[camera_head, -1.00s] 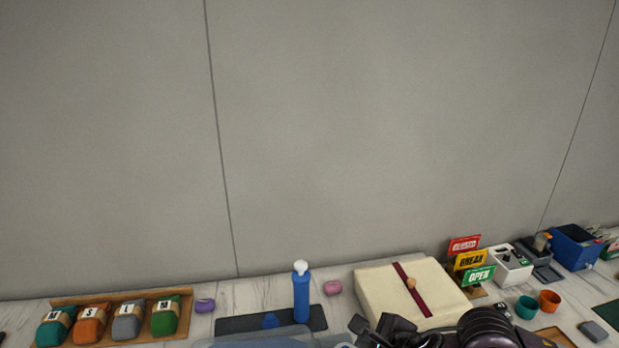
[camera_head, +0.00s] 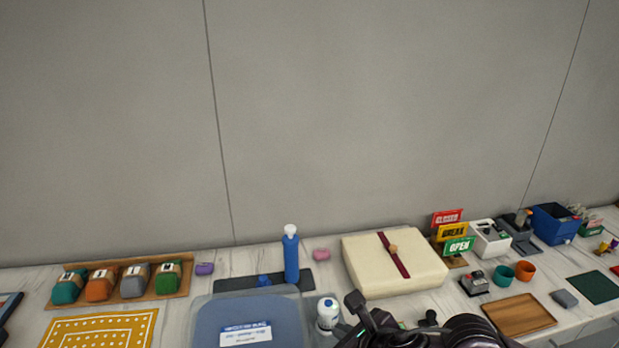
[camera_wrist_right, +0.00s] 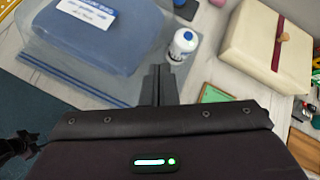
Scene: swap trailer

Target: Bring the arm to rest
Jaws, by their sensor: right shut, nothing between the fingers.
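My right gripper (camera_head: 361,311) is at the bottom middle of the head view, in front of the cream box (camera_head: 360,274) with a dark red strap. In the right wrist view its fingers (camera_wrist_right: 160,72) are together with nothing between them. The bottle (camera_head: 328,314) also shows left of the gripper in the head view. My left gripper is not in the head view.
Along the counter are a tray of labelled bags (camera_head: 118,281), a yellow patterned cloth (camera_head: 98,330), a tall blue bottle (camera_head: 291,258), stacked signs (camera_head: 452,235), cups (camera_head: 503,273), a wooden board (camera_head: 520,315) and a blue bin (camera_head: 556,224). A grey wall (camera_head: 350,120) stands behind.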

